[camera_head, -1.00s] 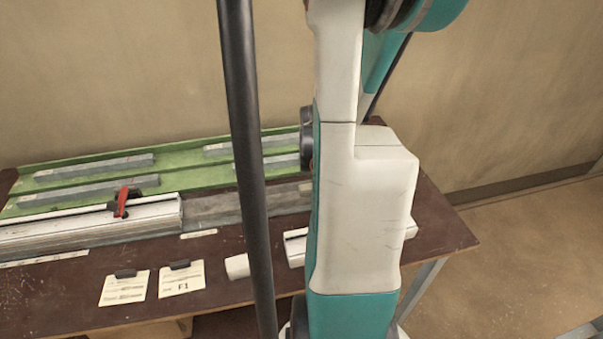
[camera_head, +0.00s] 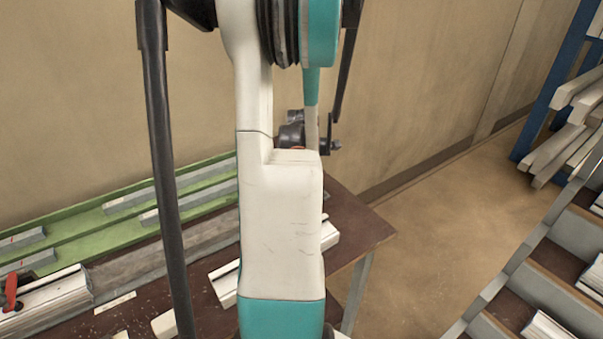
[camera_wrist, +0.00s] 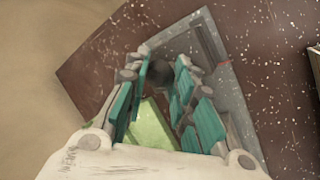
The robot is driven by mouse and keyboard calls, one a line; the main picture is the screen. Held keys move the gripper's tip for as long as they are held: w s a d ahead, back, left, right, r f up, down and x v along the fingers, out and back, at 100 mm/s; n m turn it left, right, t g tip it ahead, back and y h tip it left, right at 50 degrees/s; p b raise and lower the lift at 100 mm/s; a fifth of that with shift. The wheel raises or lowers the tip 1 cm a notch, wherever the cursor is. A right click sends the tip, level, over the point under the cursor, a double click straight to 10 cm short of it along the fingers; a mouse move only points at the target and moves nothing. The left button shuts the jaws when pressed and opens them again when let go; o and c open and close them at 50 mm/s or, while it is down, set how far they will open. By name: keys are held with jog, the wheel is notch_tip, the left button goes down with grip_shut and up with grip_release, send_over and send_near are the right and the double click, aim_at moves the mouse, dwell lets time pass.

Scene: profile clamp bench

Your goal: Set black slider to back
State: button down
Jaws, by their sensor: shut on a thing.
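In the wrist view, the teal-padded fingers of my gripper (camera_wrist: 160,78) reach down on both sides of a blurred dark piece (camera_wrist: 158,74), which looks like the black slider. The fingers are closed in on it, though its shape and contact are mostly hidden. The green bed (camera_wrist: 152,128) shows between the fingers. In the head view, my arm hides most of the gripper and the slider. The green bed also shows there (camera_head: 100,222) along the back of the bench, with its right end behind my arm.
The brown bench (camera_head: 352,222) ends at the right. Grey bars (camera_head: 188,205) lie on the green bed. A white profile with a red lever (camera_head: 12,290) is at the far left. A stepped rack (camera_head: 530,290) stands at the right, with open floor between it and the bench.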

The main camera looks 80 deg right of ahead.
jog(key=shift+s+d, duration=0.1)
jog(key=shift+s, duration=0.1)
jog(key=c, duration=1.3)
grip_release()
jog(key=shift+s+d, duration=0.1)
jog(key=shift+r, duration=0.1)
jog(key=shift+a+r, duration=0.2)
jog(key=shift+r, duration=0.05)
jog(key=v, duration=1.1)
jog(key=shift+a+r, duration=0.1)
jog(key=shift+a, duration=0.05)
